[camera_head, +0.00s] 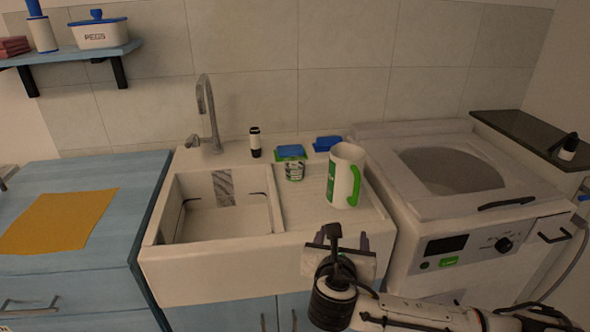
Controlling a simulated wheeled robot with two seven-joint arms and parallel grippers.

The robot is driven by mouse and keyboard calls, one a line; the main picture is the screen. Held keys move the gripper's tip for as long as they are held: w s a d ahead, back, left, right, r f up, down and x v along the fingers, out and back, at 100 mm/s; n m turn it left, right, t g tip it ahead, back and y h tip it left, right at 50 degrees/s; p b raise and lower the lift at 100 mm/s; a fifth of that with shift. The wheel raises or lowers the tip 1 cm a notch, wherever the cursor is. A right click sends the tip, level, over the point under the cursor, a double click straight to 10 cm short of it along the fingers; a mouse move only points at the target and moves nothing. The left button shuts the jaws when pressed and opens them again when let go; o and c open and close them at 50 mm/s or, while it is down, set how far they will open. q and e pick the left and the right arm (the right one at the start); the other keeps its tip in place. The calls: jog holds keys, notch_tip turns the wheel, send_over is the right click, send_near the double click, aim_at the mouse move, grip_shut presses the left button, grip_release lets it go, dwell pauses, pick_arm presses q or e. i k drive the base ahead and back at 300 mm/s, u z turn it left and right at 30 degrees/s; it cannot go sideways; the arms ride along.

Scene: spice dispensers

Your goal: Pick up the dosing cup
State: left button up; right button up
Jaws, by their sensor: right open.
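A small white cup with a dark and green pattern (294,172) stands on the drainboard right of the sink basin. A larger white container with a green label and a handle (343,178) stands upright to its right. I cannot tell for certain which of these is the dosing cup. My right gripper (342,240) is open and in front of the sink's front edge, nearer to me than both and apart from them. No object shows between its fingers. My left gripper is out of view.
A green and blue sponge (291,152) and a blue one (326,143) lie behind the cups. A black and white bottle (255,142) stands by the faucet (208,110). A washing machine (452,190) is at right, a yellow cloth (60,221) on the blue counter at left.

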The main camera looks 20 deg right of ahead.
aim_at(294, 166)
jog(key=i, duration=1)
